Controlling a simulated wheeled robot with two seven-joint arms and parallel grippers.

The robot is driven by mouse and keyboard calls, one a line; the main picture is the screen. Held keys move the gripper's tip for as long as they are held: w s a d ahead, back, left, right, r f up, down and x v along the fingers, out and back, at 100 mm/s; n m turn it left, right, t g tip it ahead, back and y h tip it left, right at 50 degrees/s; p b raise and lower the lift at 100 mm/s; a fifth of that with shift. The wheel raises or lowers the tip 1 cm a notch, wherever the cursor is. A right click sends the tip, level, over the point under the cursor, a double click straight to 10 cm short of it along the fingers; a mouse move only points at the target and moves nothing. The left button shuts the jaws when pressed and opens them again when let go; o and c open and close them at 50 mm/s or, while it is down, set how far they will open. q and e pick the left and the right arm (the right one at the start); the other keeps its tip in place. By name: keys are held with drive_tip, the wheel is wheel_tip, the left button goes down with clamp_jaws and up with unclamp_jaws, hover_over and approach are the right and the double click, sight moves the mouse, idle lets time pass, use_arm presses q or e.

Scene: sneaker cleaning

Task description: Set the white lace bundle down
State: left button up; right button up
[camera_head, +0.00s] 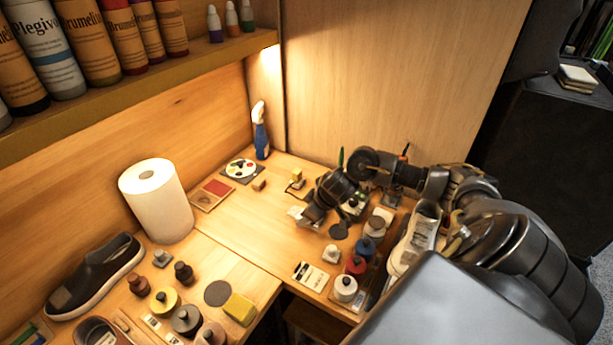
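My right arm comes in from the right and bends down over the back right part of the wooden bench. Its gripper (306,214) is low over the bench top, its fingertips small and partly hidden by its own body. A pale, whitish thing (297,212) shows right at the fingertips and looks like the white lace bundle. Whether it is gripped or resting on the bench is too small to tell. My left gripper is not in view.
Bottles and jars (346,287) and a white sneaker (412,243) crowd the right side, under my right arm. A paper roll (157,203), a dark shoe (97,276) and a yellow sponge (240,309) are at left. The bench middle (245,235) is clear.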

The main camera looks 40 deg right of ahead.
drive_tip(key=shift+w+a+f, duration=0.1)
drive_tip(key=shift+w+f, duration=0.15)
drive_tip(key=shift+f, duration=1.55)
drive_tip(key=o, duration=0.6)
drive_tip(key=shift+f, duration=0.15)
drive_tip(key=shift+o, duration=0.2)
